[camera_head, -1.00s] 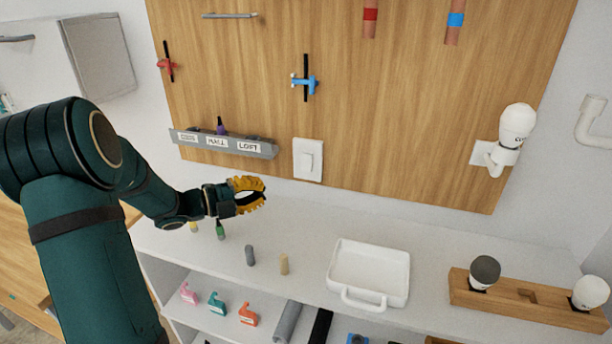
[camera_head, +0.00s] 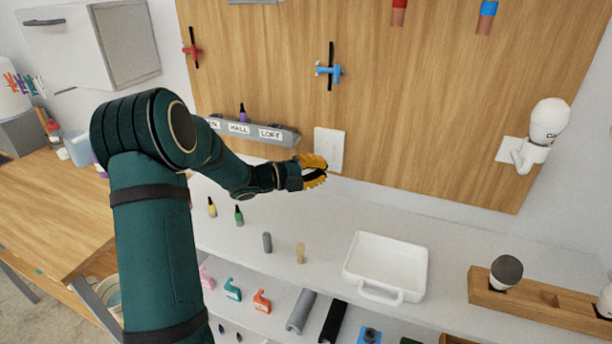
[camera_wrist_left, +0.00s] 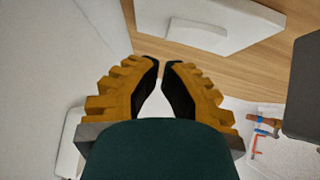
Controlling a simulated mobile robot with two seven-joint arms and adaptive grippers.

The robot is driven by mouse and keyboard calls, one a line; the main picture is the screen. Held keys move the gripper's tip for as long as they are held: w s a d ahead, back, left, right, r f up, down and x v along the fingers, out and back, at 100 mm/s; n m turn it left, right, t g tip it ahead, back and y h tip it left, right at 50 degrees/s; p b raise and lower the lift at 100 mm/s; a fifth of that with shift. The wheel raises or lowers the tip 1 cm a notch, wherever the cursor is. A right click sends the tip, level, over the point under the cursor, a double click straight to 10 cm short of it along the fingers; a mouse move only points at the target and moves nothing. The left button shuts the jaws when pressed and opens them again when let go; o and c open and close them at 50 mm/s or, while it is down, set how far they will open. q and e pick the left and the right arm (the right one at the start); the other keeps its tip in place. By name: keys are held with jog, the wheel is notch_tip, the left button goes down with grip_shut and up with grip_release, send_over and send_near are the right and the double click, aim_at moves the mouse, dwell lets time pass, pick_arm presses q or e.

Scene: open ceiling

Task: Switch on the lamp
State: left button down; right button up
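The lamp (camera_head: 549,122) is a white bulb in a white holder on the wooden wall panel at the right of the head view, and it looks unlit. A white wall switch (camera_head: 330,150) with a rocker is low on the panel. My left gripper (camera_head: 323,173), with yellow ridged fingers, is just below and in front of the switch and overlaps its lower edge. In the left wrist view, the gripper (camera_wrist_left: 160,65) has its fingertips almost together, with nothing between them. The switch plate (camera_wrist_left: 255,22) and its rocker (camera_wrist_left: 197,35) lie beyond the fingertips. My right gripper is out of view.
A grey rail (camera_head: 255,131) with labels is left of the switch. On the shelf below are a white tray (camera_head: 400,250), small bottles (camera_head: 239,215) and a wooden block (camera_head: 530,305) with bulbs.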

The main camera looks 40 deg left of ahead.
pick_arm(q)
jog(key=shift+w+a+f, duration=0.1)
jog(key=shift+w+a, duration=0.05)
jog(key=shift+w, duration=0.3)
jog(key=shift+w+a+f, duration=0.1)
jog(key=shift+w, duration=0.35)
jog(key=shift+r, duration=0.1)
jog(key=shift+w+a+f+b, duration=0.1)
jog(key=shift+w+f+b, duration=0.25)
jog(key=shift+b, duration=0.3)
jog(key=shift+r, duration=0.2)
